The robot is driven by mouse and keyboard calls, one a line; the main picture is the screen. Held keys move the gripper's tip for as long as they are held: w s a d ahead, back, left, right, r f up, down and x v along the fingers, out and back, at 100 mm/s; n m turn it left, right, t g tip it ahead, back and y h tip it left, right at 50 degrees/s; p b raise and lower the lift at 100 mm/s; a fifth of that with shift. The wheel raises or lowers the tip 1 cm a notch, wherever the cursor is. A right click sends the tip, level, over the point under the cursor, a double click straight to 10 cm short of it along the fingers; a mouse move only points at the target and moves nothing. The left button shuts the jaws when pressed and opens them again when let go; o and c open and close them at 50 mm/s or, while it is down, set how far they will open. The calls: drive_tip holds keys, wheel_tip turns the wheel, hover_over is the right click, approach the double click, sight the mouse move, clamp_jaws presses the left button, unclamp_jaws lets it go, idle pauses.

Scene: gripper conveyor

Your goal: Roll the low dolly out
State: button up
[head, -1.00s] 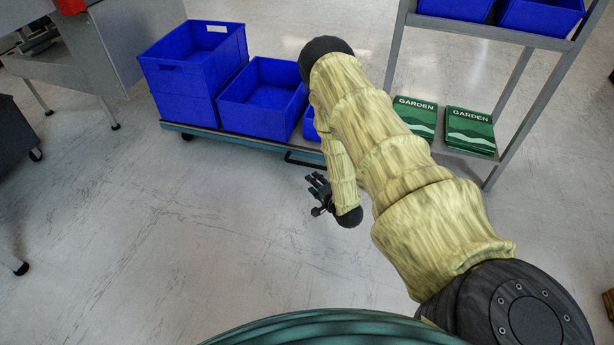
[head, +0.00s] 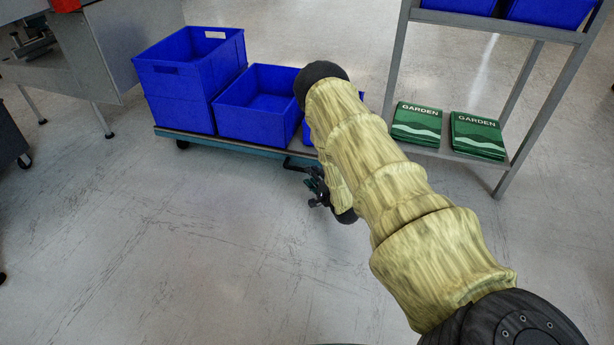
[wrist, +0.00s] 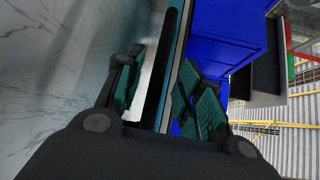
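The low dolly (head: 230,144) is a flat teal platform on small wheels, loaded with blue crates (head: 262,105). My gripper (head: 317,187) is at the handle's near side in the head view. In the wrist view, my gripper (wrist: 160,100) is open, with a finger on each side of the dark bar (wrist: 166,75). The bar runs between the fingers; I cannot tell whether either finger touches it. The dolly's edge and a blue crate show beyond the right finger.
A grey shelf rack (head: 470,185) stands to the right of the dolly, holding green GARDEN packs (head: 478,135) and blue bins above. A grey machine (head: 90,60) stands at the left. The floor (head: 170,250) in front of the dolly is clear.

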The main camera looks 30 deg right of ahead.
drive_tip(key=shift+w+d+f+b, duration=0.15)
drive_tip(key=shift+w+b, duration=0.35)
drive_tip(key=shift+w, duration=0.7)
drive_tip(key=shift+w+f+b, duration=0.2)
drive_tip(key=shift+w+b, duration=0.3)
drive_tip(key=shift+w, duration=0.65)
clamp_jaws()
